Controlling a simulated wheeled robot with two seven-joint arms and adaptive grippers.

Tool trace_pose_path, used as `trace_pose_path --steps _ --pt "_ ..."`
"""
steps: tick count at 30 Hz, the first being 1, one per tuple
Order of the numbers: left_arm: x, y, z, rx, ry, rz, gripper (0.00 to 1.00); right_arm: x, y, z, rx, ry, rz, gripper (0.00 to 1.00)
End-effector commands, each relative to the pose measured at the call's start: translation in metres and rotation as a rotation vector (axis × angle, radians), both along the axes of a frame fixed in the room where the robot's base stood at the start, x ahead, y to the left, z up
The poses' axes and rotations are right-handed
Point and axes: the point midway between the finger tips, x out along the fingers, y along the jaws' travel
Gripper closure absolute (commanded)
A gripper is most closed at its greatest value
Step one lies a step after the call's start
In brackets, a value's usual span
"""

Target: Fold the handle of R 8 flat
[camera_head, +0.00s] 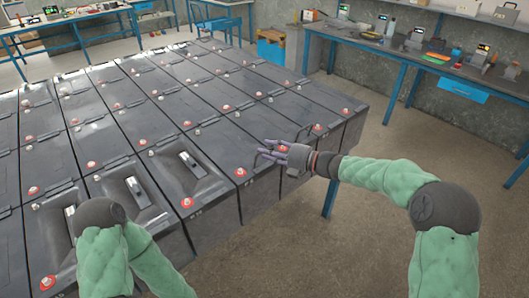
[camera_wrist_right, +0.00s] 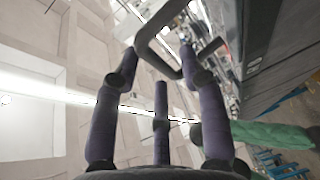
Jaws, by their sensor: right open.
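Dark grey batteries (camera_head: 225,150) stand in close rows across the left and middle of the head view. My right gripper (camera_head: 262,151) is over the near right edge of the rows, pointing left, with its fingers spread. In the right wrist view, a grey looped handle (camera_wrist_right: 146,56) stands raised just beyond and between the upper ends of the open fingers (camera_wrist_right: 158,62). I cannot tell whether they touch it. The battery labels are too small to read, so I cannot confirm which one is R 8. My left arm comes in at the lower left; its gripper is out of view.
Red and pale terminal caps (camera_head: 187,202) stick up from the batteries. Some near batteries have recessed tops with a light handle (camera_head: 190,160). A blue-legged workbench (camera_head: 400,50) with tools stands at the back right. The floor (camera_head: 355,235) at the right is clear.

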Motion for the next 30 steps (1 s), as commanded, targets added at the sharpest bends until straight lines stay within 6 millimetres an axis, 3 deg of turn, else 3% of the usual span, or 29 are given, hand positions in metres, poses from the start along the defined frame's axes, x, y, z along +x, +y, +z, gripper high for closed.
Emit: trace_pose_path --steps 6,15,20,30 --pt "0.0001 0.0 -0.0043 0.0 0.0 0.0 0.71 0.0084 0.0134 -0.0017 -0.001 -0.001 -0.001 0.58" --pt "0.0 0.0 -0.0041 0.0 0.0 0.0 0.71 0.0092 0.0145 -0.0013 0.0 0.0 -0.001 0.58" --pt "0.0001 0.0 -0.0042 0.0 0.0 0.0 0.71 0.0091 0.0144 -0.0014 0.0 0.0 -0.001 1.0" --pt "0.0001 0.0 0.0 0.0 0.0 0.0 0.71 0.0093 0.0147 -0.0008 -0.005 0.008 -0.001 1.0"
